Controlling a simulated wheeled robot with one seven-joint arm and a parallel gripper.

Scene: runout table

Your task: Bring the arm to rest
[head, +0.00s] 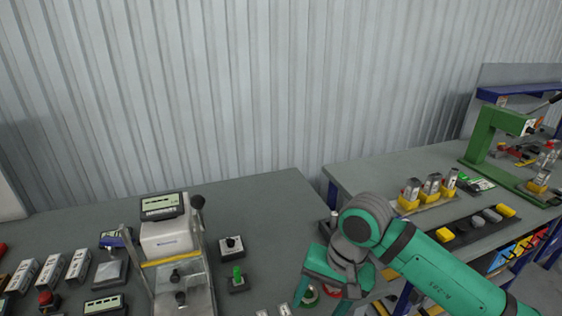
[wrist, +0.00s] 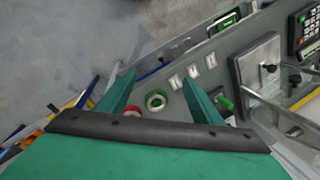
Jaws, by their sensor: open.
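My arm (head: 435,265) is green with grey joints and reaches in from the lower right of the head view, over the right end of the near bench. My gripper (head: 322,298) points down there, its lower part close to the picture's bottom edge. In the wrist view my gripper (wrist: 156,82) shows two green fingers spread wide apart, with nothing held between them. A green tape ring (wrist: 156,101) and a red one (wrist: 134,111) show between the fingers in that view. How high the fingertips are above the bench is hard to tell.
The right bench (head: 365,179) holds yellow holders (head: 408,204) and a green press (head: 484,135). A corrugated wall stands behind.

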